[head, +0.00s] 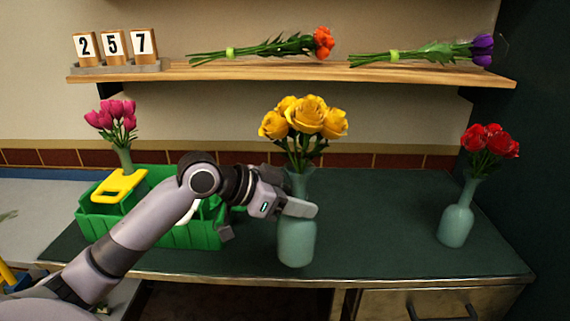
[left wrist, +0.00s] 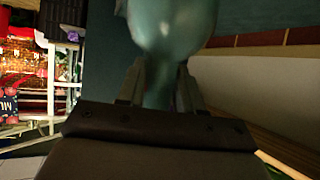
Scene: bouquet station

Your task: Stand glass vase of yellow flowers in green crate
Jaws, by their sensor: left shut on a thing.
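The glass vase of yellow flowers (head: 297,237) stands upright at the middle of the dark green counter, or just above it; I cannot tell which. Its yellow roses (head: 304,118) rise above the neck. My left gripper (head: 300,205) is shut on the vase at its neck. The left wrist view shows the vase's pale blue-green body (left wrist: 172,25) with the neck between the fingers (left wrist: 160,88). The green crate (head: 180,237) is to the left, partly hidden behind my left arm. A yellow piece (head: 120,186) is at its left side. My right gripper is not in view.
A vase of pink flowers (head: 123,157) stands at the crate's back left. A vase of red flowers (head: 457,222) stands at the right. A wooden shelf (head: 290,70) above holds orange and purple bunches and number blocks (head: 115,47). The counter is clear between the yellow and red flower vases.

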